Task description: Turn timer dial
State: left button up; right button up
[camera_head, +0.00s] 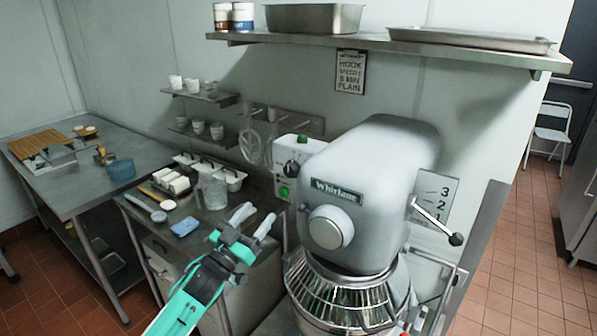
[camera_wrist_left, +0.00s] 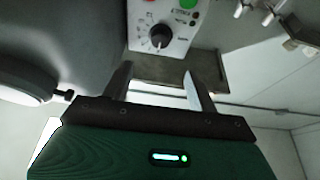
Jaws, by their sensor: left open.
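The timer dial (camera_head: 291,169) is a round black knob on the white control box (camera_head: 292,152) at the left of the mixer. In the left wrist view the dial (camera_wrist_left: 160,36) shows clearly with a printed scale around it, just beyond my fingertips. My left gripper (camera_head: 254,219) is open and empty, below and left of the control box in the head view. In the left wrist view its two fingers (camera_wrist_left: 158,72) stand apart, pointing toward the dial without touching it. My right gripper is not in view.
The large grey mixer (camera_head: 372,190) with its wire bowl guard (camera_head: 335,295) stands right of my left gripper. A steel side table (camera_head: 190,240) holds a clear jug (camera_head: 213,190), containers and utensils. A green button (camera_head: 283,191) sits below the dial. A shelf (camera_head: 375,42) hangs above.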

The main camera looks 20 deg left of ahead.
pick_arm(q)
jog(key=p+x, duration=0.6)
jog(key=x, duration=0.7)
jog(key=shift+w+r, duration=0.2)
jog(key=shift+r, duration=0.15)
jog(key=c, duration=1)
